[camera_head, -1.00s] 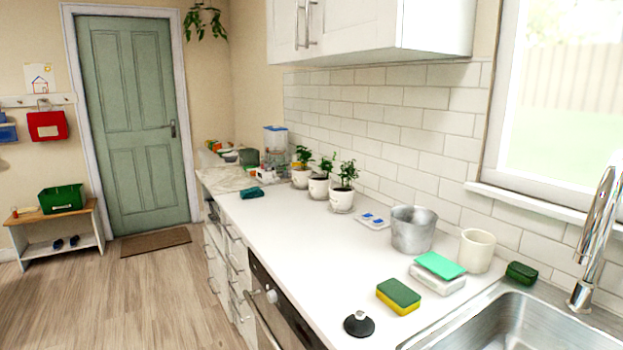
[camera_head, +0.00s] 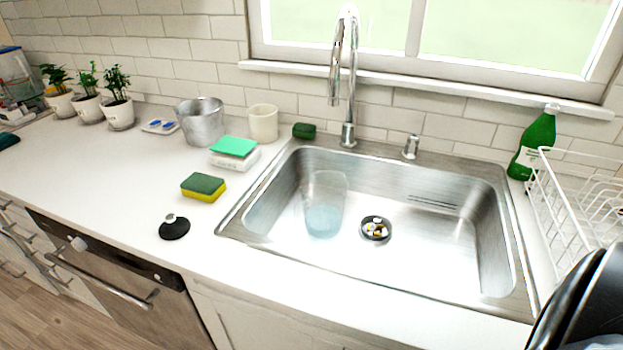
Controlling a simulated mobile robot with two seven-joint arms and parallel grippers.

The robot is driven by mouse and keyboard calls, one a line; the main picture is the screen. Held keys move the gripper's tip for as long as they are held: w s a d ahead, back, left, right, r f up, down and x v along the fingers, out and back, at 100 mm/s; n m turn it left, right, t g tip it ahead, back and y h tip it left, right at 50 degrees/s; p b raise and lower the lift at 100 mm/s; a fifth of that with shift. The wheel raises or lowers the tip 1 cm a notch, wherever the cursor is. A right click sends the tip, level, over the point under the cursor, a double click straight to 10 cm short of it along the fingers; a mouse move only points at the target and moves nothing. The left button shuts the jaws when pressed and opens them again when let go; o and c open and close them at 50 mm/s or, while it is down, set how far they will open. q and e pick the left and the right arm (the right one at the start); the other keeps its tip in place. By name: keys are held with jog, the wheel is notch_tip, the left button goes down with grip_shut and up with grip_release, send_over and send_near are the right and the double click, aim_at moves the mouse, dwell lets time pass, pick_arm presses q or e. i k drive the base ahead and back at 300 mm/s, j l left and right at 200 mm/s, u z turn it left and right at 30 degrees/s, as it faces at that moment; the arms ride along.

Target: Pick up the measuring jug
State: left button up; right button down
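A clear measuring jug (camera_head: 325,203) stands in the steel sink, left of the drain, with some bluish water or a bluish tint in its lower part. Its handle cannot be made out clearly. Neither of my grippers shows in the head view. A dark rounded shape at the lower right edge is too cut off to tell what it is.
The sink (camera_head: 478,262) has a tall tap (camera_head: 348,90) behind it and a drain (camera_head: 375,230) holding small bits. Left are a sponge (camera_head: 203,187), black plug (camera_head: 174,227), metal pot (camera_head: 201,124) and cream cup (camera_head: 262,124). Right are a green bottle (camera_head: 537,140) and white wire rack (camera_head: 565,205).

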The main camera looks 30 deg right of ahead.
aim_at(324, 193)
jog(key=z, duration=1.3)
